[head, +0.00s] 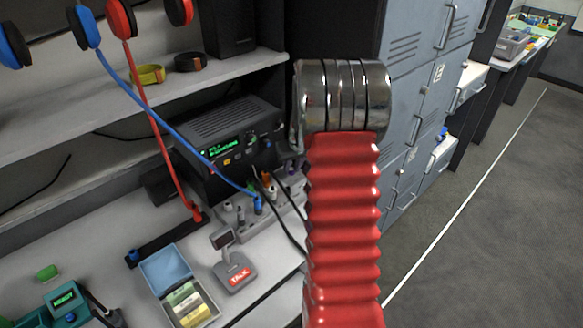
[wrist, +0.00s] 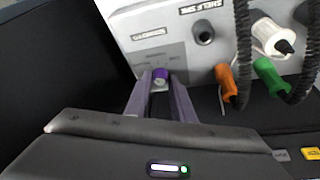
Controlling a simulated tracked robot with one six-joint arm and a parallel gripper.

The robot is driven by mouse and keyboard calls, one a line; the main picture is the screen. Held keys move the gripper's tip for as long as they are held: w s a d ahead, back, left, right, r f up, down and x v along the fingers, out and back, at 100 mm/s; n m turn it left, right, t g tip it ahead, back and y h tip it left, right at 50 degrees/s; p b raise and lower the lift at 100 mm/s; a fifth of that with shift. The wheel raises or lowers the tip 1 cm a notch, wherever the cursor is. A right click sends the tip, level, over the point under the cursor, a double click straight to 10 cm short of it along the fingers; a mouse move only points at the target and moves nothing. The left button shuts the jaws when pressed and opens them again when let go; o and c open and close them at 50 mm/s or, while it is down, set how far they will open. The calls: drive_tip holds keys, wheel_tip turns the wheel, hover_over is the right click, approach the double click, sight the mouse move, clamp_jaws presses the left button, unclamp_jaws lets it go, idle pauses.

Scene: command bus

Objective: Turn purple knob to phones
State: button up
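In the wrist view the small purple knob (wrist: 160,75) sits on a light grey panel (wrist: 185,32). The two fingers of my gripper (wrist: 160,82) reach to the panel, one on each side of the knob. The gap between the fingertips looks about as wide as the knob; whether they press on it I cannot tell. Upside-down labels, one reading SHELF SPK, are printed near a dark socket (wrist: 204,35). The label the knob points to is not readable.
Orange (wrist: 226,82), green (wrist: 268,73) and white (wrist: 268,37) plugs with coiled black cables stand close to the right of my fingers. In the head view a black radio (head: 228,135), a TALK microphone (head: 235,270) and hanging headphone cables are left of my arm. Grey lockers (head: 425,100) stand right.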

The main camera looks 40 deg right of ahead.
clamp_jaws()
drive_tip(key=shift+a, duration=0.15)
drive_tip(key=shift+m+h, duration=0.3)
drive_tip(key=shift+m, duration=0.5)
drive_tip(key=shift+w+m+g+h, duration=0.15)
drive_tip(key=shift+m+g+h, duration=0.3)
drive_tip(key=shift+m, duration=0.95)
drive_tip(key=shift+w+a+m+g+h, duration=0.1)
drive_tip(key=shift+m+g+h, duration=0.45)
drive_tip(key=shift+m, duration=1.75)
drive_tip(key=shift+o, duration=2)
unclamp_jaws()
